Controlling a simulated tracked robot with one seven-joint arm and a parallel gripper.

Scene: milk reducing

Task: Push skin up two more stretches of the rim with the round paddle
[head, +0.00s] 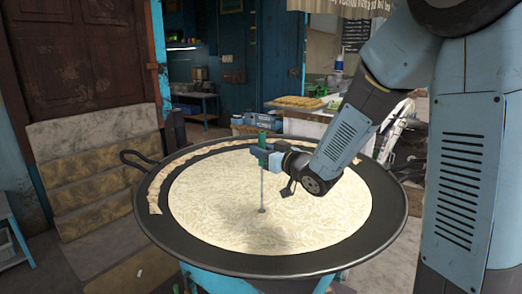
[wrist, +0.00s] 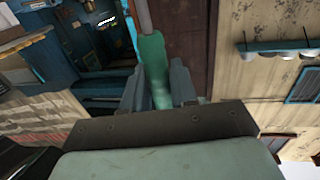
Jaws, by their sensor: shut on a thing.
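A wide dark pan (head: 290,264) holds pale, wrinkled milk (head: 320,215). A band of cream skin (head: 157,185) lies along the rim at the left and far-left side; the near and right rim looks bare and dark. My gripper (head: 263,152) is above the middle of the pan, shut on the green handle of the paddle (head: 262,180). The paddle's thin rod hangs upright, its lower end at the milk surface near the middle; the round head is mostly hidden there. In the wrist view the green handle (wrist: 154,70) stands between the two fingers (wrist: 158,88).
A loop handle (head: 138,158) sticks out from the pan's left side. Behind the pan stands a white counter with a tray of yellowish pieces (head: 298,102) and blue boxes (head: 258,122). Stained boards (head: 85,165) lean at the left. My arm crosses the right side above the pan.

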